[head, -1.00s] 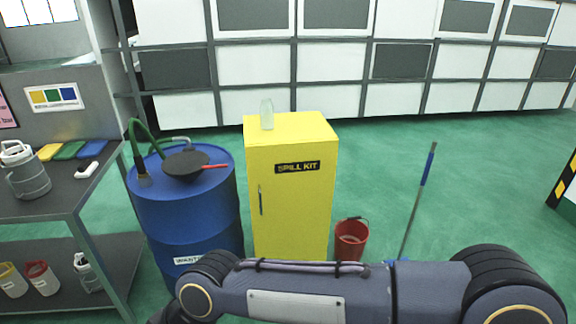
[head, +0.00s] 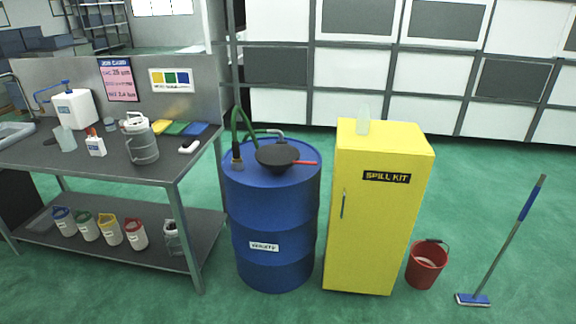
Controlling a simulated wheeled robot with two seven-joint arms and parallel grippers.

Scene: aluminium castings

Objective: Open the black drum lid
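A blue drum (head: 274,228) with a white label stands on the floor between the workbench and the yellow cabinet. On its top lies a round black lid (head: 277,153) with a red handle (head: 306,162) pointing right. The lid covers part of the drum top, and I cannot tell whether it is fully closed. A green hose (head: 243,125) with a dark nozzle and a grey pipe (head: 262,132) stand at the back and left of the drum top. Neither of my grippers shows in the head view.
A yellow spill kit cabinet (head: 372,230) stands close on the drum's right, with a clear bottle (head: 363,120) on top. A grey workbench (head: 110,165) with jugs and cloths stands on the left. A red bucket (head: 426,264) and a blue mop (head: 473,298) are at the right. Green floor is clear in front.

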